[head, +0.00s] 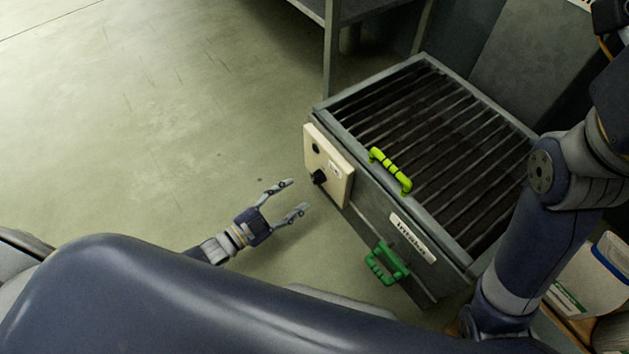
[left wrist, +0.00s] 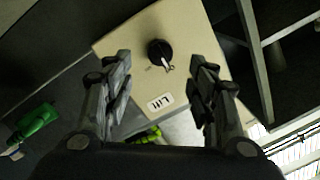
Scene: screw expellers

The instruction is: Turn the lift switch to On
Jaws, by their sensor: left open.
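The lift switch is a black rotary knob (head: 319,177) on a cream control panel (head: 330,163) at the left side of a grey grated machine. In the left wrist view the knob (left wrist: 160,52) has a pale pointer mark, and a label reading "Lift" (left wrist: 160,102) is beside it on the panel (left wrist: 196,30). My left gripper (head: 292,197) is open and empty, a little left of and below the knob in the head view, apart from it. In the left wrist view its fingers (left wrist: 160,85) frame the knob and label. My right gripper is not visible; only my right arm shows.
The machine's grated top (head: 440,130) carries a yellow-green handle (head: 391,170). A grey table leg (head: 331,50) stands behind. A white container (head: 590,280) is at the right. The floor at left is clear.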

